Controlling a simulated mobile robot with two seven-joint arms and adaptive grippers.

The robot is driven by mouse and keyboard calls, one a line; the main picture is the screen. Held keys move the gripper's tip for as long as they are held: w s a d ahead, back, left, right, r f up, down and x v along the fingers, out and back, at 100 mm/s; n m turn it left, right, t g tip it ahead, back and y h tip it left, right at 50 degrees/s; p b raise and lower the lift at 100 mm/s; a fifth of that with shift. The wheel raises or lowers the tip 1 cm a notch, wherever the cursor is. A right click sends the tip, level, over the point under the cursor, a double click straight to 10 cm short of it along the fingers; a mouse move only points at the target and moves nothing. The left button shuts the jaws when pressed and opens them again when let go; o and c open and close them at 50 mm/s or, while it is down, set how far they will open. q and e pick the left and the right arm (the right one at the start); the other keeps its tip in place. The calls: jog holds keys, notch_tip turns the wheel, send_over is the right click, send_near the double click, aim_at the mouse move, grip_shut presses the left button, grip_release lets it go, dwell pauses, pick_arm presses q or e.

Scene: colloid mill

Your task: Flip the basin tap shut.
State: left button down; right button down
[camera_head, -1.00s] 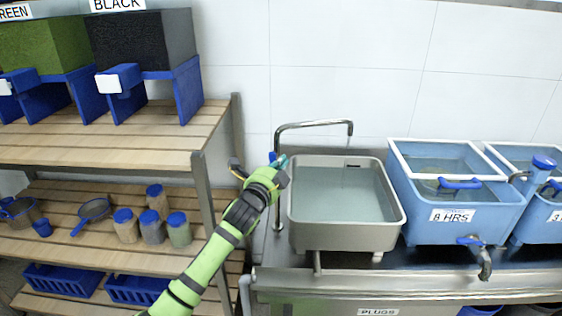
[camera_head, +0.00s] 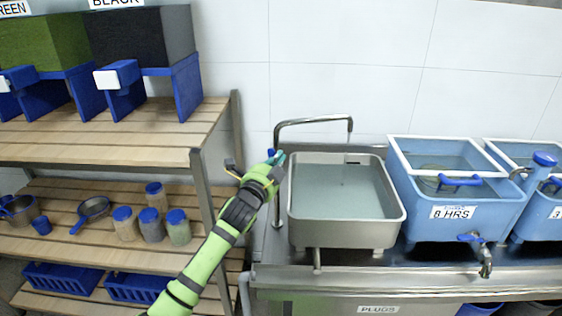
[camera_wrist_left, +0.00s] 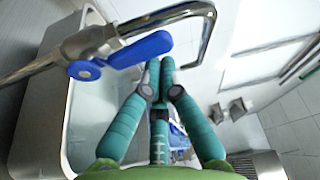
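The basin tap (camera_head: 312,121) is a bent metal pipe beside the basin's left side, its spout over the basin (camera_head: 345,240). The grey basin holds water; I cannot clearly tell a stream from the spout. The tap's blue lever (camera_wrist_left: 140,50) shows in the left wrist view, slanting across the pipe; in the head view it is mostly hidden by my gripper. My left gripper (camera_head: 278,158) is at the lever, its teal fingers (camera_wrist_left: 160,70) drawn together with nothing between them. The fingertips are right beside the lever; I cannot tell whether they touch. My right gripper is out of view.
A wooden shelf rack (camera_head: 198,180) with jars and pans stands close on the left. Blue water tubs (camera_head: 455,185) with taps stand right of the basin. The tiled wall (camera_head: 340,50) is behind. The space above the basin is clear.

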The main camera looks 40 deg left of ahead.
aim_at(269, 157)
pick_arm(q)
jog(key=shift+s+a, duration=0.1)
jog(key=shift+a, duration=0.05)
jog(key=n+b, duration=0.1)
jog(key=s+a+n+y+b, duration=0.1)
jog(key=n, duration=0.1)
jog(key=a+n+t, duration=0.1)
jog(key=n, duration=0.1)
jog(key=shift+s+a+f+y+b, duration=0.2)
jog(key=shift+s+f+y+b, duration=0.1)
jog(key=shift+f+b, duration=0.1)
jog(key=s+a+f+n+y+b, duration=0.2)
jog(key=a+f+n+y+b, duration=0.2)
jog(key=n, duration=1)
jog(key=shift+s+f+n+g+y+b, duration=0.25)
jog(key=shift+g+y+b, duration=0.2)
jog(key=shift+y, duration=0.35)
jog(key=shift+a, duration=0.1)
notch_tip(269, 157, up, 5)
jog(key=p, duration=0.4)
jog(key=f+b+v, duration=0.1)
jog(key=b+v, duration=0.2)
jog(key=v, duration=0.7)
